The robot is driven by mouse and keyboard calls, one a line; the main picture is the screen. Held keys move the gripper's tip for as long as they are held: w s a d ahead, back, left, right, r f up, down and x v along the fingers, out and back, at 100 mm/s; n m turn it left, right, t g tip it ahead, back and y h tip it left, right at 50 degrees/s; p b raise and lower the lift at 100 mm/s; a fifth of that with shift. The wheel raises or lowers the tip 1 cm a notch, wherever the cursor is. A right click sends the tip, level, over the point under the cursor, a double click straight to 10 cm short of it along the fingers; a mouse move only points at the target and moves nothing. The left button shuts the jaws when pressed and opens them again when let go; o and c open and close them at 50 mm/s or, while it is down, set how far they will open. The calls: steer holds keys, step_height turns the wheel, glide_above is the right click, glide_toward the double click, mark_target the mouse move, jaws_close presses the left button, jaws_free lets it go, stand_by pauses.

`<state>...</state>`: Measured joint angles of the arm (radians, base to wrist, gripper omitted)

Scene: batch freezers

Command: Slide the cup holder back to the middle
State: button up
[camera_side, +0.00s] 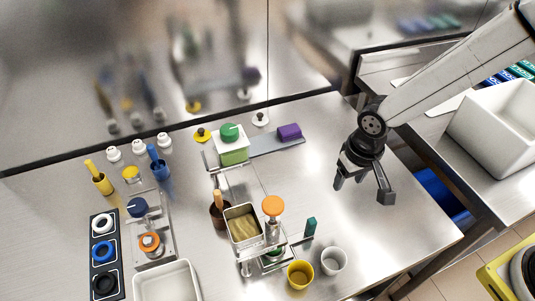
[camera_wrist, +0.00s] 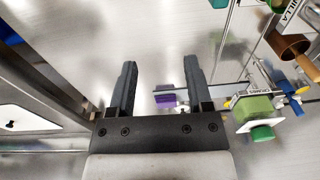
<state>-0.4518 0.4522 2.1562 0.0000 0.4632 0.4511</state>
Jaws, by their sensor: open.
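My gripper (camera_side: 362,190) is open and empty, above the right part of the steel table, with its fingers pointing down. Its two fingers (camera_wrist: 160,72) also show in the wrist view. I cannot tell for certain which part is the cup holder. A low frame (camera_side: 272,262) under the orange-knobbed dispenser (camera_side: 273,206) has a dark green upright handle (camera_side: 310,227) at its right. A grey rail (camera_side: 270,146) at the back carries a purple block (camera_side: 289,131). The purple block (camera_wrist: 165,98) appears beyond and between my fingers in the wrist view. My gripper touches none of these.
A yellow cup (camera_side: 300,274) and a white cup (camera_side: 334,261) stand at the front. A square container (camera_side: 243,226) and a green box (camera_side: 232,153) stand left of my gripper. The table between the dispenser and my gripper is clear. A white bin (camera_side: 495,125) is at right.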

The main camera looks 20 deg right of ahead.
glide_above(312, 221)
steer(key=shift+g, duration=0.4)
step_height(312, 221, down, 4)
steer(key=shift+f, duration=0.1)
steer(key=shift+d+f, duration=0.1)
steer(key=shift+f, duration=0.05)
steer(key=shift+f, duration=3.75)
jaws_close()
